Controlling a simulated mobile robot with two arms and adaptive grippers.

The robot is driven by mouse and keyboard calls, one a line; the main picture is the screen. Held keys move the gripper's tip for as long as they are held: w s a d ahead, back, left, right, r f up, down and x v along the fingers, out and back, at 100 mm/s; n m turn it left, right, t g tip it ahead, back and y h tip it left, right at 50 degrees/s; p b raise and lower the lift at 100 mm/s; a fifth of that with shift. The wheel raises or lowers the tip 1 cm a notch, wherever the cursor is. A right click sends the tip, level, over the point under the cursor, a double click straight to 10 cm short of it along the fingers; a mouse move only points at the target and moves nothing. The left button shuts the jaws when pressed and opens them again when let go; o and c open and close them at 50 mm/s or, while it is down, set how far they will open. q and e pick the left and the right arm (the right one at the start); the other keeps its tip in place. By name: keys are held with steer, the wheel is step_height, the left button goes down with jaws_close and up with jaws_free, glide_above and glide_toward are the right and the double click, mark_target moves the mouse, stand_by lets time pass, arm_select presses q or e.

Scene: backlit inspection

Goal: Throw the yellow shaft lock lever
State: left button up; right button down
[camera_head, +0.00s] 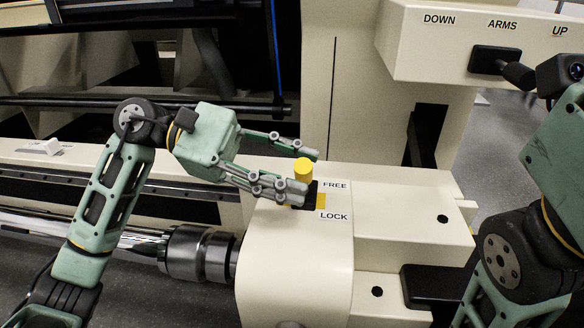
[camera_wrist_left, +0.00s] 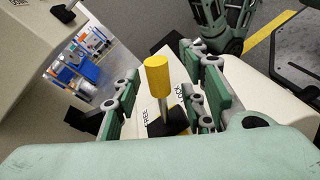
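The yellow shaft lock lever (camera_head: 303,170) stands up from a dark slot on the cream housing, beside the FREE and LOCK labels. In the left wrist view the lever (camera_wrist_left: 158,76) shows a yellow knob on a metal stem, with a dark base at its foot. My left gripper (camera_head: 308,171) is open, with one finger on the far side of the knob and one on the near side. In the left wrist view the knob stands between the fingers with gaps on both sides. My right arm is at the right edge of the head view; its gripper fingers are not visible.
A black-handled lever (camera_head: 500,63) sits on the upper panel marked DOWN, ARMS, UP. A metal shaft (camera_head: 198,253) runs into the housing (camera_head: 295,270) from the left. A black block (camera_head: 430,287) projects at the lower right. The housing top right of the labels is clear.

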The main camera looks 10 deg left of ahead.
arm_select(q)
steer(key=shift+a, duration=0.1)
steer(key=v, duration=1.1)
steer(key=shift+a, duration=0.35)
steer(key=shift+r, duration=0.15)
